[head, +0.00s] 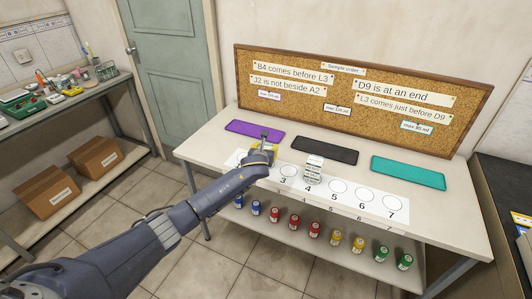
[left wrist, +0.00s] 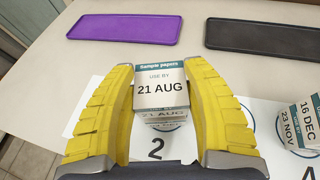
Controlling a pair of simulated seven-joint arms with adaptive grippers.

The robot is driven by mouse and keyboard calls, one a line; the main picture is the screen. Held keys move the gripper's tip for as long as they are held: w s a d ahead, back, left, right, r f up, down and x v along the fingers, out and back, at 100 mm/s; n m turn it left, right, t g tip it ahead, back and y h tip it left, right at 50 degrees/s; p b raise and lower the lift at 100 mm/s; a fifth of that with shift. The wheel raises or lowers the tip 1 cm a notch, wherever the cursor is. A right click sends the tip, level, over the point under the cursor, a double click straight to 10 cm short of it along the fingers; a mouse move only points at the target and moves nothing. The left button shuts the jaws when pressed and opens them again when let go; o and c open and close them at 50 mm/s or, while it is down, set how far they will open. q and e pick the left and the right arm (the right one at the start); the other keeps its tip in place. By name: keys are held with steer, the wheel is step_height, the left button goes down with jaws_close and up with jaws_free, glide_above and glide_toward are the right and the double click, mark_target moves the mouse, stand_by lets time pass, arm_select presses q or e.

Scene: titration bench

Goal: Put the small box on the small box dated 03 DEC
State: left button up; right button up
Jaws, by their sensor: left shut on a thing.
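A small white box dated 21 AUG (left wrist: 161,88) with a teal top band is between the yellow fingers of my left gripper (left wrist: 160,95), which is shut on it. Below it, near number 2, another white and teal surface (left wrist: 165,120) shows, apparently a second box; its date is hidden. In the head view my left gripper (head: 264,148) covers this spot. Two small boxes stand stacked near number 4 (head: 313,166); in the left wrist view the upper box (left wrist: 306,113) reads 16 DEC and the lower one 23 NOV. No 03 DEC label is readable. My right gripper is out of view.
A numbered white strip (head: 343,200) lies on the table; circles 5 to 7 are empty. Purple (head: 254,132), black (head: 325,150) and teal (head: 408,173) trays lie behind it. A corkboard (head: 340,115) stands at the back. Coloured jars (head: 314,229) stand on the lower shelf.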

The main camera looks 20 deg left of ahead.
arm_select(q)
steer(key=shift+f, duration=0.75)
steer(key=shift+f, duration=0.1)
steer(key=o, duration=1.1)
steer(key=shift+o, duration=0.2)
